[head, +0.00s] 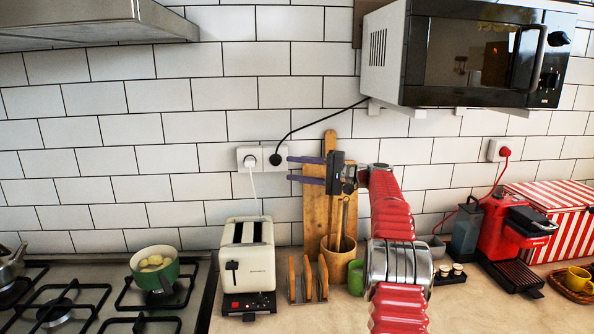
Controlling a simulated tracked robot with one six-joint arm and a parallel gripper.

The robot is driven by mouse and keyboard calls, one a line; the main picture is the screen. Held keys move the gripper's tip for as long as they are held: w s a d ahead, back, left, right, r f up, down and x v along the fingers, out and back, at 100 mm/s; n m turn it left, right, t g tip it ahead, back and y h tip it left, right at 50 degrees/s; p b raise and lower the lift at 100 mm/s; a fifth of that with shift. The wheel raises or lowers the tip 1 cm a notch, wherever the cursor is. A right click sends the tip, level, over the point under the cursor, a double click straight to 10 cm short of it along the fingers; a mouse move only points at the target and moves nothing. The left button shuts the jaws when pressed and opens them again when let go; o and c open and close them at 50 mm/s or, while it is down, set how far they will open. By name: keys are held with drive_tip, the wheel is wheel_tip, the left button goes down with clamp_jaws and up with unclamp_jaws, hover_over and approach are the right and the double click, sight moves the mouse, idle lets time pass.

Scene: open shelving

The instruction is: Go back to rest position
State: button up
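My gripper (305,169) is raised in the middle of the head view, in front of the tiled wall and a tall wooden board (317,215). Its two purple-grey fingers point left, one above the other, with a clear gap between them. It is open and nothing is between the fingers. My red arm comes up from the bottom edge, right of centre, and hides part of the counter behind it.
A cream toaster (247,257), a wooden rack (308,281) and a utensil pot (338,260) stand below the gripper. A green pot (155,271) is on the stove at left. A microwave (470,55) hangs upper right. A red coffee machine (505,235) stands right.

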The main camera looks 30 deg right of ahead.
idle(0.3)
drive_tip(key=s+a+r+n+g+h, duration=0.1)
drive_tip(key=s+a+g, duration=0.1)
drive_tip(key=a, duration=0.5)
drive_tip(key=s+a+r+g+h, duration=0.1)
drive_tip(key=s+a, duration=0.1)
drive_tip(key=a, duration=0.5)
drive_tip(key=s+a+f+n+g+h, duration=0.2)
drive_tip(key=s+a+g+h, duration=0.1)
drive_tip(key=s+a, duration=0.75)
drive_tip(key=s+a+f+n+g+h, duration=0.1)
drive_tip(key=s+a+f+h, duration=0.15)
drive_tip(key=s, duration=0.65)
drive_tip(key=s+a+f+n+g+h, duration=0.1)
drive_tip(key=s+a+f+h, duration=0.2)
drive_tip(key=s, duration=0.5)
drive_tip(key=s+f+n+h, duration=0.1)
drive_tip(key=s+f+n, duration=0.1)
drive_tip(key=s+f, duration=0.3)
drive_tip(key=s+f+n+h, duration=0.1)
drive_tip(key=s+f, duration=0.3)
drive_tip(key=s, duration=0.7)
drive_tip(key=shift+f+n+t, duration=0.3)
drive_tip(key=shift+f+n, duration=0.1)
drive_tip(key=shift+n, duration=0.2)
drive_tip(key=shift+a, duration=0.1)
